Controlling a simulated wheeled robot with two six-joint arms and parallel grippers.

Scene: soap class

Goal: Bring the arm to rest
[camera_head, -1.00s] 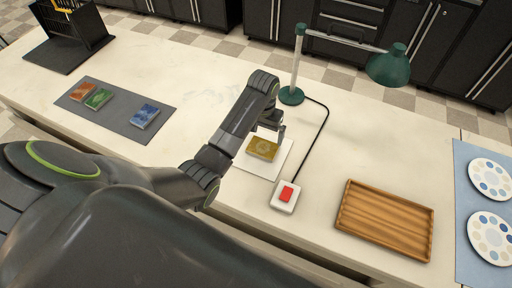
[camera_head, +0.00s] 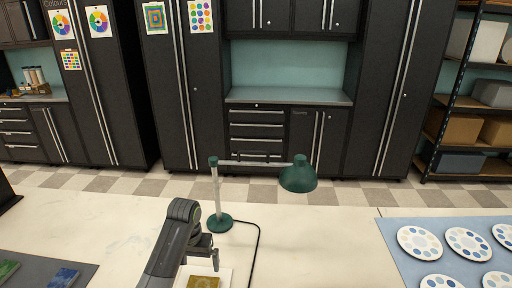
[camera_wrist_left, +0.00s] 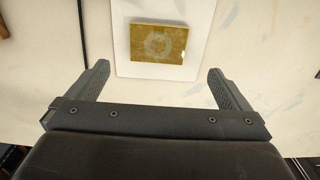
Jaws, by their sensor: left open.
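My left gripper (camera_head: 203,249) is above the table by the lamp, near a yellow-brown soap bar (camera_head: 203,282) on a white sheet (camera_head: 222,274). In the left wrist view the jaws of my left gripper (camera_wrist_left: 155,85) are spread wide with nothing between them. The soap bar (camera_wrist_left: 158,43) lies flat on the white sheet (camera_wrist_left: 186,73), beyond the fingertips and apart from them. My right gripper is in neither view.
A green desk lamp (camera_head: 299,176) with its cable stands behind my gripper. A blue mat (camera_head: 398,254) with round paint palettes (camera_head: 419,243) is at right. A grey mat (camera_head: 36,266) with blue (camera_head: 63,278) and green bars is at left. Dark cabinets (camera_head: 290,135) stand behind.

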